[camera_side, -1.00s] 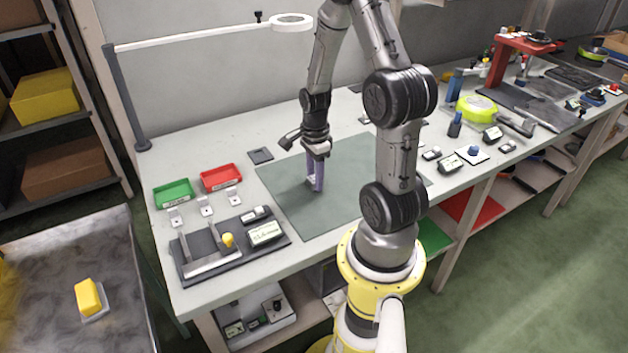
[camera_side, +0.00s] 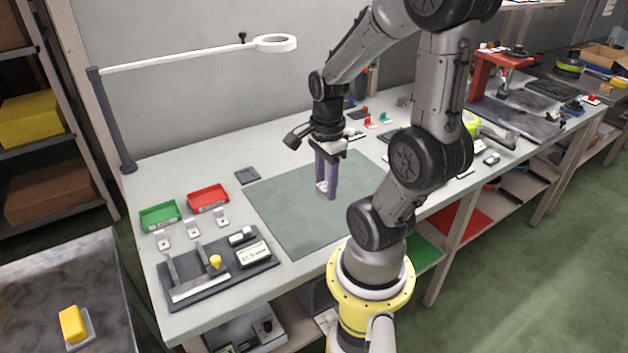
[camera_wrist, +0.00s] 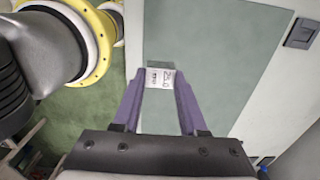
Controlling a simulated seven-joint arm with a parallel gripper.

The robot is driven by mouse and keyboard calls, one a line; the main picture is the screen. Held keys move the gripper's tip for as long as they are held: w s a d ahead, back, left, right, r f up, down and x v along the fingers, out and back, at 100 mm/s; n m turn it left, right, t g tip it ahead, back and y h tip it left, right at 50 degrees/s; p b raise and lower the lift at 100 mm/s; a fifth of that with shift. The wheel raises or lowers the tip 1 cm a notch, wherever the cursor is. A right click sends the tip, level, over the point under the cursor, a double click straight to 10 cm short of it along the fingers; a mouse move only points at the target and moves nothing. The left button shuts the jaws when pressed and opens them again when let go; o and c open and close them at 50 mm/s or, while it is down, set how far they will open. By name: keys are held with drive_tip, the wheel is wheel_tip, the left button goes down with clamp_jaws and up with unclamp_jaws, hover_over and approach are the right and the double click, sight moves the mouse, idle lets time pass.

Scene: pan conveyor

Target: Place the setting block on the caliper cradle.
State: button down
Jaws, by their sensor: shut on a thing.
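My gripper (camera_side: 327,188) has two purple fingers pointing down over the green mat. It is shut on a small pale block, the setting block (camera_side: 320,187). What looks like the caliper cradle (camera_side: 181,304) is a dark board at the front left of the bench. It carries a metal bar with upright jaws (camera_side: 200,288) and a yellow knob (camera_side: 215,262). The gripper is well to its right and behind.
A labelled box (camera_side: 253,254) lies on the board's right side. Green (camera_side: 160,216) and red (camera_side: 208,198) trays and several small metal brackets (camera_side: 192,228) stand behind it. A ring lamp (camera_side: 275,43) reaches over the bench. The green mat (camera_side: 285,215) is mostly clear.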

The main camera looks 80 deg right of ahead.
drive_tip(key=shift+s+a+r, duration=0.3)
drive_tip(key=shift+s+a, duration=0.15)
drive_tip(key=shift+a, duration=0.05)
drive_tip(key=shift+s+a+r, duration=0.25)
drive_tip(key=shift+s+a, duration=0.15)
drive_tip(key=shift+a, duration=0.1)
